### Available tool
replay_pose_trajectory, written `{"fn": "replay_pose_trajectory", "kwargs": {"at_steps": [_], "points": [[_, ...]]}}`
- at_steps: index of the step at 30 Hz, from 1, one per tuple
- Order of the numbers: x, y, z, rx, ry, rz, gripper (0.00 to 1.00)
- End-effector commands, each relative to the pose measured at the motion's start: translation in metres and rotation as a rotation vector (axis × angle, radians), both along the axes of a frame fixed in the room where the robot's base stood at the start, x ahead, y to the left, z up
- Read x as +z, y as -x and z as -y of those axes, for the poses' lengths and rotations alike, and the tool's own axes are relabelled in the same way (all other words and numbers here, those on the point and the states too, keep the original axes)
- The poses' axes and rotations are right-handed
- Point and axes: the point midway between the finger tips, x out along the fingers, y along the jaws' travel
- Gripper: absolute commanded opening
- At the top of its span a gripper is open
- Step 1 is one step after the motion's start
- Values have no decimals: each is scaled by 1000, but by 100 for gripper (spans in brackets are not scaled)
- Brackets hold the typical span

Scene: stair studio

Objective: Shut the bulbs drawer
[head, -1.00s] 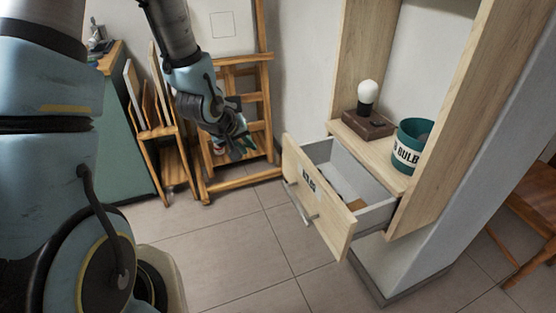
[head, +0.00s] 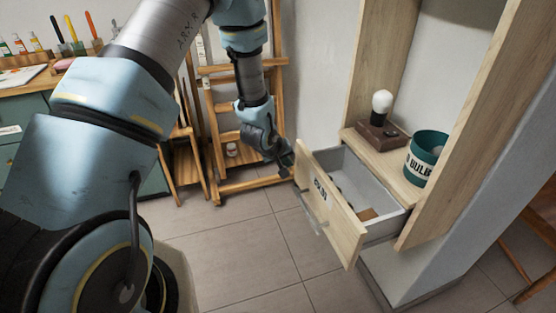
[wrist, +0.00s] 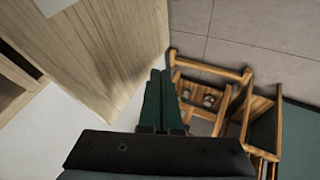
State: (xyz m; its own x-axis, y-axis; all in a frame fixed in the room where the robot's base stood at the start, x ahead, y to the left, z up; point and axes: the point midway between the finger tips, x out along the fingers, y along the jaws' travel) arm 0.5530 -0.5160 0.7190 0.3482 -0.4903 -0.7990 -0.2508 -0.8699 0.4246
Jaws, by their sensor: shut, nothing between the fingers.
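The bulbs drawer (head: 331,206) is pulled out of the light wood cabinet, with a bar handle on its labelled wooden front. Its inside shows a few small items, one of them brown. My gripper (head: 287,163) is shut and empty, just left of the far top corner of the drawer front. In the head view I cannot tell whether it touches the drawer. In the wrist view the two dark green fingers (wrist: 162,100) lie together, with a wood panel to their left.
On the shelf above the drawer stand a white bulb on a brown base (head: 382,114) and a green pot (head: 425,157) with a bulb label. A wooden easel (head: 233,180) stands behind my gripper. The tiled floor (head: 240,250) before the drawer is clear.

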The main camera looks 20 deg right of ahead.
Motion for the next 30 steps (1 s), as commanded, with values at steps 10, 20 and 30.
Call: {"fn": "replay_pose_trajectory", "kwargs": {"at_steps": [10, 20, 30], "points": [[0, 1, 9, 1, 0, 0, 0], [-2, 2, 37, -4, 4, 4, 0], [-3, 8, 130, -2, 3, 3, 0]]}}
